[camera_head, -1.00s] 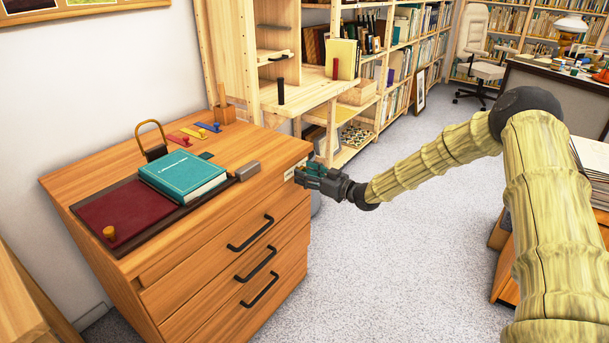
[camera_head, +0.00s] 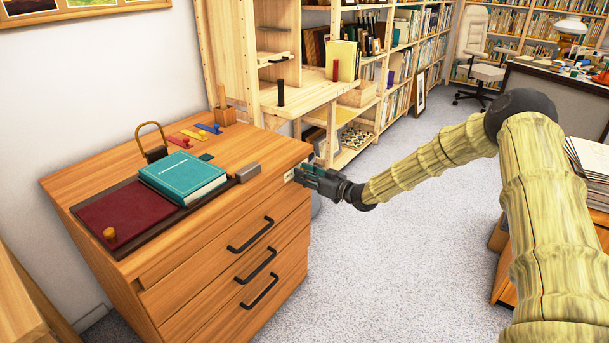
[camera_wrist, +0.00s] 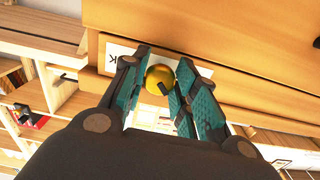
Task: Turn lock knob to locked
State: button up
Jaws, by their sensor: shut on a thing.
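A round yellow lock knob (camera_wrist: 160,79) shows in the wrist view in front of a white label plate (camera_wrist: 115,54) with a dark letter on it. The plate is on the wooden drawer cabinet, and in the head view it is a small pale patch (camera_head: 289,175) near the top right corner of the front. My gripper (camera_wrist: 168,72) has its teal-padded fingers on both sides of the knob, shut on it. In the head view my gripper (camera_head: 306,172) is at that corner and hides the knob. The knob's marking and exact turn angle cannot be read.
Black drawer handles (camera_head: 250,234) stick out from the front. Open shelves stand behind; carpet right of the cabinet is clear.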

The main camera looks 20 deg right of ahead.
jog(key=shift+s+m+p, duration=0.1)
jog(key=shift+m+p, duration=3.2)
jog(key=shift+m, duration=5.5)
jog(key=o, duration=1)
jog(key=v, duration=1.2)
